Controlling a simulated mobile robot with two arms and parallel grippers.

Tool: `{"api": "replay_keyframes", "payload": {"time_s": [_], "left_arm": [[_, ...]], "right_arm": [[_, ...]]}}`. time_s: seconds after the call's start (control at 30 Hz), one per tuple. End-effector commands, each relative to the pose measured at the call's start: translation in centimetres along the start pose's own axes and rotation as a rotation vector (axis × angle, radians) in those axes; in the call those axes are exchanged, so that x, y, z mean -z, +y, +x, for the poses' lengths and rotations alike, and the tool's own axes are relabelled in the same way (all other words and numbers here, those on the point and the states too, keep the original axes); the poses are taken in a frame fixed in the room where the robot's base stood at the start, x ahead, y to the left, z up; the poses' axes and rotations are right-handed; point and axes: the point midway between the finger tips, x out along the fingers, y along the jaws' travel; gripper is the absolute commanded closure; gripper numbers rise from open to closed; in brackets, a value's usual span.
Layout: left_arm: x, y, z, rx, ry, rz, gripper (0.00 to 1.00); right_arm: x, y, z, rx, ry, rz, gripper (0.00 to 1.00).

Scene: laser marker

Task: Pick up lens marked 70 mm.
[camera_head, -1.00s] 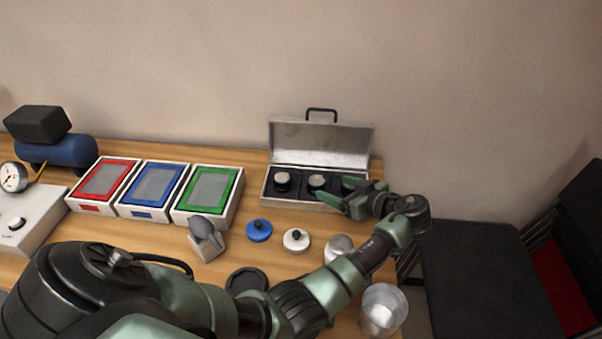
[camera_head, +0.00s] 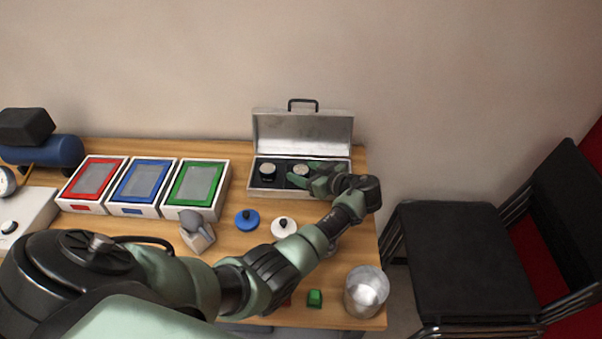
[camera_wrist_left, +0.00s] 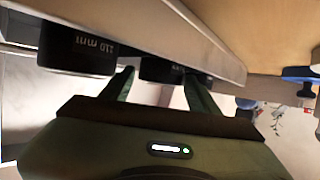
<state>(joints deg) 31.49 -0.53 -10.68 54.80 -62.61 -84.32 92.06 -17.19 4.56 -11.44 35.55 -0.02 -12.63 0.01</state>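The open metal case (camera_head: 263,189) stands at the back of the table with dark round lenses in it. The left lens (camera_head: 267,172) and the middle lens (camera_head: 301,170) show in the head view; the right part is hidden by my gripper. My left gripper (camera_head: 304,181) is at the case's front, by the middle lens. In the left wrist view, the gripper (camera_wrist_left: 160,84) has its fingers apart, with a dark lens (camera_wrist_left: 160,70) just beyond and between the tips. The neighbouring lens (camera_wrist_left: 78,48) reads 110 mm, upside down. No 70 mm marking is legible. My right gripper is not in view.
Red (camera_head: 93,180), blue (camera_head: 139,182) and green (camera_head: 196,185) framed boxes stand left of the case. Blue (camera_head: 247,220) and white (camera_head: 284,227) round knobbed pieces lie in front. A metal cup (camera_head: 366,292) is near the right edge.

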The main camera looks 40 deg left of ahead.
Motion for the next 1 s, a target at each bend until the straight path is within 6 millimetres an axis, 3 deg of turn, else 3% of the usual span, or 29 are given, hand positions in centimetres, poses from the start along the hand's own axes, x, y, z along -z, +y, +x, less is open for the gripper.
{"api": "replay_keyframes", "payload": {"time_s": [0.03,0.2,0.47,0.67,0.77,1.0], "left_arm": [[0.0,0.0,0.0,0.0,0.0,0.0,0.57],[0.1,0.0,0.0,0.0,0.001,0.0,0.99],[0.2,0.0,-0.1,-0.001,0.001,-0.001,0.99],[1.5,0.1,-0.7,-0.002,0.002,-0.003,0.99],[3.1,0.0,-1.3,-0.002,0.002,-0.007,0.99],[9.6,0.1,-4.0,-0.003,0.001,-0.01,0.99]], "right_arm": [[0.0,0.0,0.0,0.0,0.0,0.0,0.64],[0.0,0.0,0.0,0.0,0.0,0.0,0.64],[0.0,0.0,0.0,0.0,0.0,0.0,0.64],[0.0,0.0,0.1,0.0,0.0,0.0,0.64],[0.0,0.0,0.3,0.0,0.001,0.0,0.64],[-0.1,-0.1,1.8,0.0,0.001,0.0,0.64]]}}
